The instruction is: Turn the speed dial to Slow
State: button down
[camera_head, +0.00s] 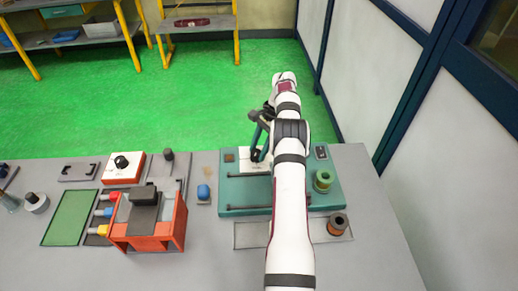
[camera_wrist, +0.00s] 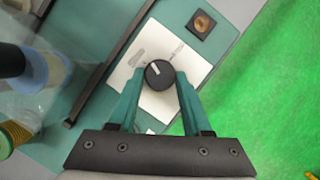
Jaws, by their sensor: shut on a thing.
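The speed dial (camera_wrist: 158,75) is a round black knob with a light pointer mark, on a white plate (camera_wrist: 188,62) with small markings too small to read. In the wrist view its pointer tilts toward the upper left. My gripper (camera_wrist: 159,78) has its two teal fingers shut on the dial, one on each side. In the head view my gripper (camera_head: 257,155) is over the back of the teal winding machine (camera_head: 235,184).
A green wire spool (camera_head: 323,180) stands on the machine's right side, and a brown spool (camera_head: 337,224) stands in a grey tray in front.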

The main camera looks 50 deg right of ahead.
jog(key=shift+n, duration=0.5)
jog(key=shift+c, duration=1.7)
grip_release()
jog(key=shift+r, duration=0.1)
jog(key=r, duration=0.3)
jog(key=s+r, duration=0.1)
jog(key=shift+d+r, duration=0.2)
jog(key=shift+r, duration=0.15)
jog(key=s+d+r, duration=0.2)
jog(key=s+r, duration=0.4)
jog(key=s, duration=0.4)
jog(key=shift+s+d, duration=0.15)
jog(key=shift+d, duration=0.1)
